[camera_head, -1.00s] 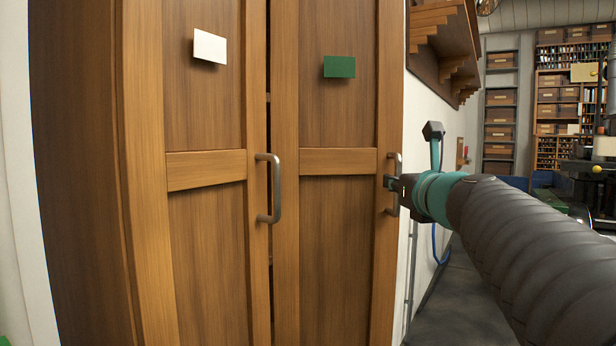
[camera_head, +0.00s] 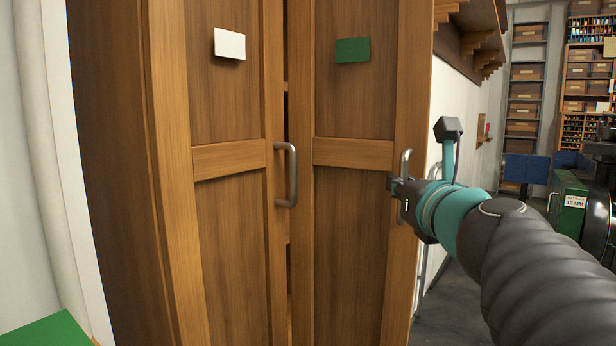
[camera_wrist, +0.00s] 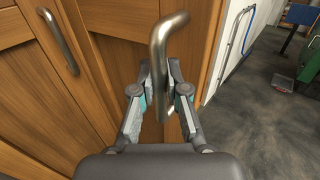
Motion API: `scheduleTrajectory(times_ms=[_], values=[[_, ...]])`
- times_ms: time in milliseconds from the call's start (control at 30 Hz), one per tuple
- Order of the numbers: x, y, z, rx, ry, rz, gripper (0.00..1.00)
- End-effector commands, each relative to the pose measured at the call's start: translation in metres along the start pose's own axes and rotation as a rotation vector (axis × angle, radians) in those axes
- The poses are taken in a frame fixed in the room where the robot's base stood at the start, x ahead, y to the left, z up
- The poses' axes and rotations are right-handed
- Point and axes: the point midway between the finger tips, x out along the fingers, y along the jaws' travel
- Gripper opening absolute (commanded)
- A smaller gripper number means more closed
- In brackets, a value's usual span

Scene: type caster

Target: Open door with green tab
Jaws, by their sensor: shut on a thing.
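The wooden door with the green tab (camera_head: 352,50) is the right one of two tall cabinet doors. Its metal bar handle (camera_head: 404,165) is near its right edge. My gripper (camera_head: 398,188) is shut on this handle from the right. In the wrist view the two fingers (camera_wrist: 164,92) sit on either side of the curved bar (camera_wrist: 163,50). A narrow dark gap shows between this door and the left door (camera_head: 232,225), with a bit of shelf edge inside. How far the door stands open is hard to tell.
The left door bears a white tab (camera_head: 229,44) and its own bar handle (camera_head: 287,175). A wooden shelf bracket (camera_head: 470,35) juts from the wall at right. Shelving with boxes (camera_head: 525,90) and a green cabinet (camera_head: 568,205) stand farther right. Grey floor (camera_head: 455,300) is open beyond my arm.

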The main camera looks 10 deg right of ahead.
Motion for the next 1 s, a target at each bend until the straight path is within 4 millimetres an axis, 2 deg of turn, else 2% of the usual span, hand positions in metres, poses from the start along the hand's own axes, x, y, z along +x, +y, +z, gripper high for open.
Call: scheduleTrajectory(times_ms=[367,400,467,500,833,1000], values=[[-0.001,0.001,0.001,-0.002,-0.001,0.002,0.0],[-0.001,0.001,0.001,-0.002,-0.001,0.002,0.23],[-0.001,0.001,0.001,-0.001,-0.001,0.002,0.38],[-0.001,0.001,0.001,-0.001,-0.001,0.002,0.39],[0.0,0.001,0.002,-0.001,-0.001,0.001,0.39],[0.0,0.001,0.015,-0.003,-0.003,0.002,0.39]])
